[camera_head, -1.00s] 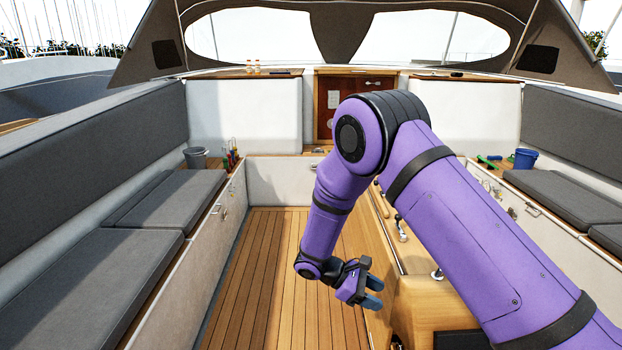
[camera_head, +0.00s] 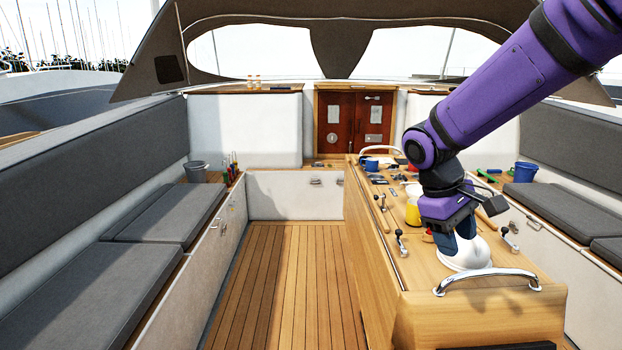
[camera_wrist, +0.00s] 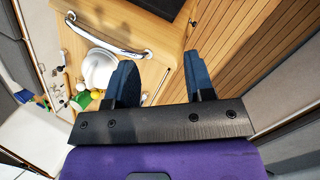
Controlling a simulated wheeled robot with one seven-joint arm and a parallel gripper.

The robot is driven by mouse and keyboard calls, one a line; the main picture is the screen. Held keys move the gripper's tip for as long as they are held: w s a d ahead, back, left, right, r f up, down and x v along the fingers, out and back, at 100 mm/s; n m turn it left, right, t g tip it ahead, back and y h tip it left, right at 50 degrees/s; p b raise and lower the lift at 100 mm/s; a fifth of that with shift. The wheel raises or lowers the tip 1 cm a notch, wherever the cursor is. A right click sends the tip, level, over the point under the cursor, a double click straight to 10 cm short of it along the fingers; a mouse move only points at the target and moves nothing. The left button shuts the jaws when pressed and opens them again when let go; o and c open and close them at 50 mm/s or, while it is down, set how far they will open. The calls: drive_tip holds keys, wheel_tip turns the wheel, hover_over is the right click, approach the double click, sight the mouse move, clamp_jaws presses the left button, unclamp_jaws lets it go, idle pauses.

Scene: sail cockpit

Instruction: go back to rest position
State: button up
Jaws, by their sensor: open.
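My gripper (camera_head: 462,240) is in the head view at the right, over the wooden console (camera_head: 440,310). Its two blue fingers point down and overlap a white round object (camera_head: 470,262) on the console top in that view; whether they touch cannot be told there. In the wrist view my gripper (camera_wrist: 157,60) has its fingers spread apart with nothing between them. There the white round object (camera_wrist: 98,72) shows to the left of the fingers. My arm reaches in from the upper right.
A chrome rail (camera_head: 487,275) stands at the console's near end. Levers (camera_head: 402,243), a yellow container (camera_head: 412,212) and a blue cup (camera_head: 371,165) are on the console. Grey cushioned benches (camera_head: 170,215) line both sides. The plank floor (camera_head: 280,290) left of the console is clear.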

drive_tip(key=s+d+r+m+t+y, duration=0.2)
drive_tip(key=s+r+m+t, duration=0.1)
drive_tip(key=s, duration=0.6)
drive_tip(key=s+d+r+m+t+y, duration=0.2)
drive_tip(key=s+r, duration=0.4)
drive_tip(key=s, duration=0.4)
drive_tip(key=shift+d+r+m+t, duration=0.25)
drive_tip(key=shift+m+t, duration=0.25)
drive_tip(key=shift+t, duration=0.4)
drive_tip(key=shift+c, duration=0.2)
